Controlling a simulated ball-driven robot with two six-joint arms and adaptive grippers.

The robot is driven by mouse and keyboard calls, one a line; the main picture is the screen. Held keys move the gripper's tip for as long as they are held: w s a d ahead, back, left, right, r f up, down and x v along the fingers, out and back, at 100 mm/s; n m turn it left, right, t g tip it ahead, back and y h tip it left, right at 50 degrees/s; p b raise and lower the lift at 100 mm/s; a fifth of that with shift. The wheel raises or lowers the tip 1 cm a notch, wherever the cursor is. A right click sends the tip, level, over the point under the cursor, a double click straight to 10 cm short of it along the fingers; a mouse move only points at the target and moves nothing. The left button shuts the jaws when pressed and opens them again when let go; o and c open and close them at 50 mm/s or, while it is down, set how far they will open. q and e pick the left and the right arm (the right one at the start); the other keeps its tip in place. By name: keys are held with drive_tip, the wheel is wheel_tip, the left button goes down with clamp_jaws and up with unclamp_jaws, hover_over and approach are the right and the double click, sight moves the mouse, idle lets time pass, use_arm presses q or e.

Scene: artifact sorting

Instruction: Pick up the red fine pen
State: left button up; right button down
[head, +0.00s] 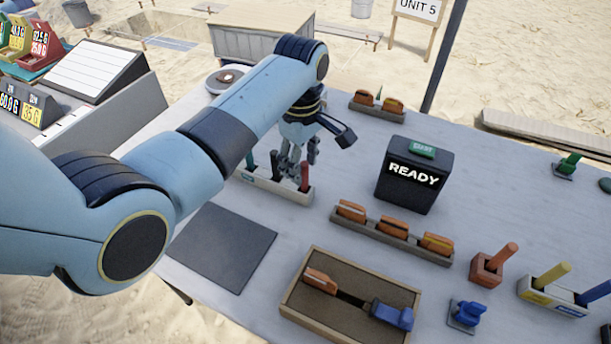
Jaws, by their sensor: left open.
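The red fine pen (305,178) stands upright in the right end of a white pen holder (299,197) on the grey table. A dark pen (276,165) and another dark one (250,161) stand in the same holder to its left. My left gripper (294,170) is open and points down over the holder, close beside the red pen. From this angle I cannot tell whether its fingers are around the pen or touch it. The upper part of the pen is partly hidden by the gripper. My right gripper is not in view.
A black READY box (413,185) with a green button stands right of the holder. A rack of orange-brown pieces (335,217), a wooden tray (290,302) holding a tool and a dark mat (222,246) lie nearer. Bare table lies right of the READY box.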

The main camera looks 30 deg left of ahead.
sight(304, 179)
use_arm(q)
drive_tip(key=f, duration=0.6)
drive_tip(key=shift+w+b, duration=0.35)
drive_tip(key=shift+w, duration=0.05)
drive_tip(key=shift+c, duration=0.2)
clamp_jaws()
